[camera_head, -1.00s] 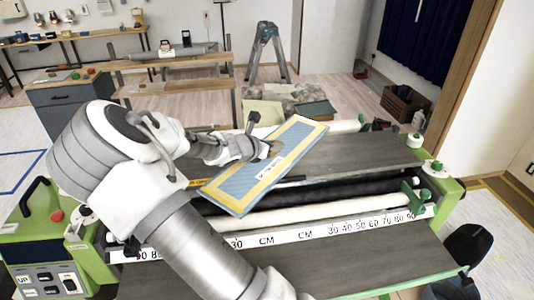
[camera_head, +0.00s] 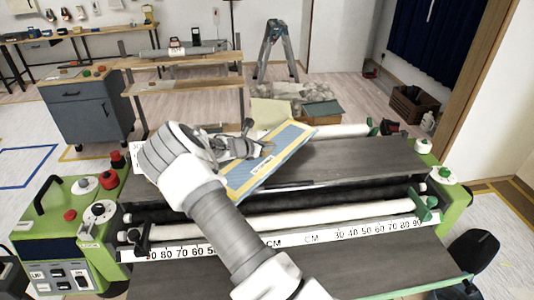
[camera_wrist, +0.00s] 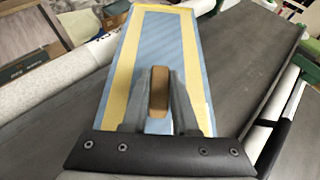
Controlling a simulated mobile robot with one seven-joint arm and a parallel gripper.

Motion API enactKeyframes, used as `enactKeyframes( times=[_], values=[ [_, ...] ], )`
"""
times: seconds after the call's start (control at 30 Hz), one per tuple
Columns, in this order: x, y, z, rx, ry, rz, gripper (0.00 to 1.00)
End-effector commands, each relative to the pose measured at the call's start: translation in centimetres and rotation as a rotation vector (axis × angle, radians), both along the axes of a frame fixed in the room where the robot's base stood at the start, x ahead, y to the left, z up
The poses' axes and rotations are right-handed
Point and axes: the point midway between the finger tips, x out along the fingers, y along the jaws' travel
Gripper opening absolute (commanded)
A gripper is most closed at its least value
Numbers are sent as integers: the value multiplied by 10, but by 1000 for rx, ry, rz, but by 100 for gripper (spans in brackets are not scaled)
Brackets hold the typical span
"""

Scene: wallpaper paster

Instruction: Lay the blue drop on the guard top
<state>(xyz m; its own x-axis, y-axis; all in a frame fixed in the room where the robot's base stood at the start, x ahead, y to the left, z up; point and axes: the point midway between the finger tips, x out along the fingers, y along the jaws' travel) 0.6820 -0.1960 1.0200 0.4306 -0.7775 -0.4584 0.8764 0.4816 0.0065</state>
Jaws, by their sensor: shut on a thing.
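The blue drop is a flat blue panel with a yellow border (camera_head: 283,154), held tilted over the pasting machine. In the wrist view the blue drop (camera_wrist: 180,45) stretches away from my fingers, with a brown wooden handle between them. My gripper (camera_wrist: 160,95) is shut on that handle; it also shows in the head view (camera_head: 262,150). My arm hides part of the panel's left side. The guard top is probably the broad grey-brown flat surface (camera_head: 350,157) behind the rollers. The panel is above its left part; whether they touch I cannot tell.
The green machine end with buttons (camera_head: 80,225) is at left, and a green end with knobs (camera_head: 440,195) at right. A black roller (camera_head: 370,196) and white roller (camera_head: 350,210) run across. The guard surface's right part is clear.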

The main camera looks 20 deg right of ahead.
Motion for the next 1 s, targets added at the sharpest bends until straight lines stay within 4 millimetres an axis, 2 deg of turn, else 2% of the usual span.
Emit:
enactKeyframes(
  times=[0.13, 0.4, 0.8, 0.83, 0.97, 1.0],
  values=[
    [2, 0, -8, -1, 2, 0, 0],
    [2, 0, -38, -1, 2, 1, 0],
    [2, 0, -45, 0, -1, 0, 0],
    [2, 0, -44, 2, -1, 0, 31],
    [2, 0, -44, 1, 0, 0, 54],
    [2, 0, -44, 1, 0, 0, 57]
  ],
)
